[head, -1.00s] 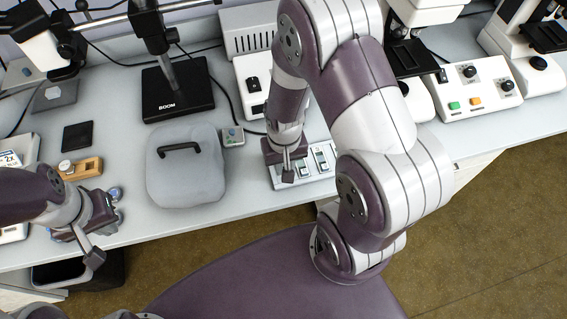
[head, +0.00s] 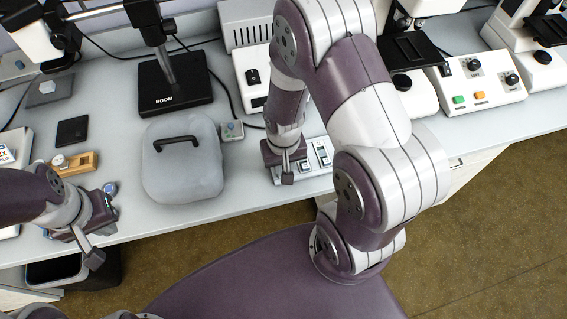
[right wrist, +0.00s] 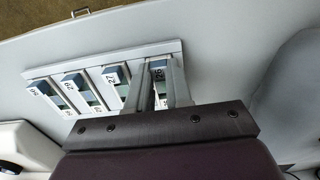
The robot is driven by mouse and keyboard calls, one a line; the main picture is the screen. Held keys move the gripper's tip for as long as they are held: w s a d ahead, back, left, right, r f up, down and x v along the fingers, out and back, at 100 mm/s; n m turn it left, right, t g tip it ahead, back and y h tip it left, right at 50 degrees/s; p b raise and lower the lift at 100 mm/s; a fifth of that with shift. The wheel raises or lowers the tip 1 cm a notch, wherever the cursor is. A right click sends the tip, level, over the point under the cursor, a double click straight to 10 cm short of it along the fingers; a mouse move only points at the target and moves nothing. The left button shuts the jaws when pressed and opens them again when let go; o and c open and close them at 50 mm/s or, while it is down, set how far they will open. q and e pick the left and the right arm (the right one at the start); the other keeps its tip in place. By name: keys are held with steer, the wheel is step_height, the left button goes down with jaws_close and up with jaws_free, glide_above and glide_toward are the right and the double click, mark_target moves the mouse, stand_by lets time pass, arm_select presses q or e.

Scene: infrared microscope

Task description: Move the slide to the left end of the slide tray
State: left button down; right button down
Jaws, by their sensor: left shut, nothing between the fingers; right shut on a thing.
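The slide tray (head: 319,174) is a pale rack on the bench, partly hidden by my right arm in the head view. In the right wrist view the tray (right wrist: 98,63) holds several slides with numbered labels. My right gripper (head: 285,172) is over the tray's left end in the head view. In the right wrist view its fingers (right wrist: 161,82) are shut on a labelled slide (right wrist: 157,75) at the tray's right-hand end there. Whether that slide is fully seated is hidden. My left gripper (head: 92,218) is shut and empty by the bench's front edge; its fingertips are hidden.
A grey covered box with a black handle (head: 183,180) stands left of the tray. A boom stand (head: 176,88) and a microscope control box (head: 481,85) are behind. A wooden block (head: 76,162) lies near my left gripper.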

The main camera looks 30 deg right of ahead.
steer(key=shift+f, duration=0.2)
stand_by(0.6)
steer(key=c, duration=0.5)
jaws_free()
steer(key=shift+c, duration=0.2)
steer(key=shift+r, duration=0.1)
step_height(320, 180, up, 6)
steer(key=p, duration=0.6)
